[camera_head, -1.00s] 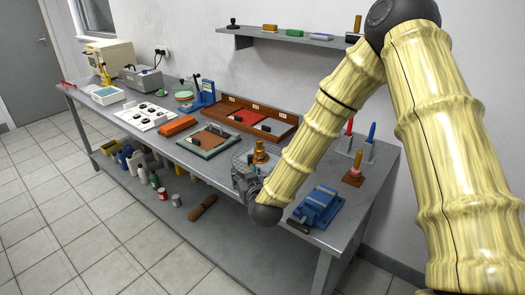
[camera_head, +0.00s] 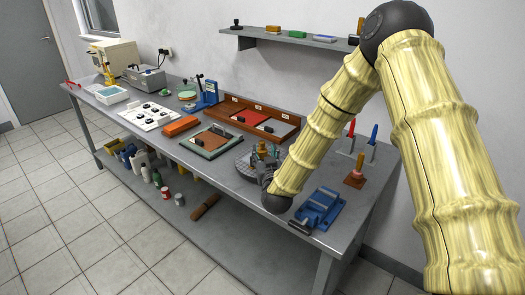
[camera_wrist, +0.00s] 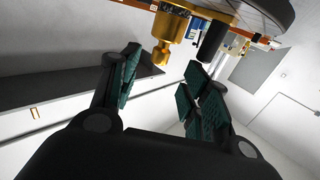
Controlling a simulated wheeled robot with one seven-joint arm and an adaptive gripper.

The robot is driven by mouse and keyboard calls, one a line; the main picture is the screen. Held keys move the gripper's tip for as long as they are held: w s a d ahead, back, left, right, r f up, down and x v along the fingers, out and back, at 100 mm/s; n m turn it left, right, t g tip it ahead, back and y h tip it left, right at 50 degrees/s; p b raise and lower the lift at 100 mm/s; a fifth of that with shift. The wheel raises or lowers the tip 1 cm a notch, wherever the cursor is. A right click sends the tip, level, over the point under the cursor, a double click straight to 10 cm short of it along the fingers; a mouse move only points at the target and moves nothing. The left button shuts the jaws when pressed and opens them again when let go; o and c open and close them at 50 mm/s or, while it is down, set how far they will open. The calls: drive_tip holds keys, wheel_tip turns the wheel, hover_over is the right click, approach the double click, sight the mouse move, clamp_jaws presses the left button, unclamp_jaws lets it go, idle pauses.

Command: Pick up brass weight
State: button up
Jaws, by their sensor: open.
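In the wrist view the picture is turned over, and a brass-coloured knobbed body (camera_wrist: 170,27) hangs from the top edge, just beyond the fingertips. My gripper (camera_wrist: 163,64) is open in that view, its teal-padded fingers spread apart with nothing between them. The brass body lies roughly in line with the gap. I cannot tell whether either finger touches it.
A dark cylinder (camera_wrist: 212,40) is close beside the brass body, near the right finger. A blue vise-like block (camera_head: 318,208) sits right of my gripper. A green-edged board (camera_head: 208,141) and a wooden tray (camera_head: 285,128) lie to the left and behind. The shelf (camera_head: 290,38) hangs above.

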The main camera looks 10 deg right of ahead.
sight(263, 144)
drive_tip(key=w, duration=0.1)
drive_tip(key=w+p, duration=0.1)
drive_tip(key=w, duration=0.2)
drive_tip(key=shift+w+d+r+p, duration=0.1)
drive_tip(key=shift+d+r+p, duration=0.05)
drive_tip(key=shift+d+p, duration=0.15)
drive_tip(key=shift+w, duration=0.4)
clamp_jaws()
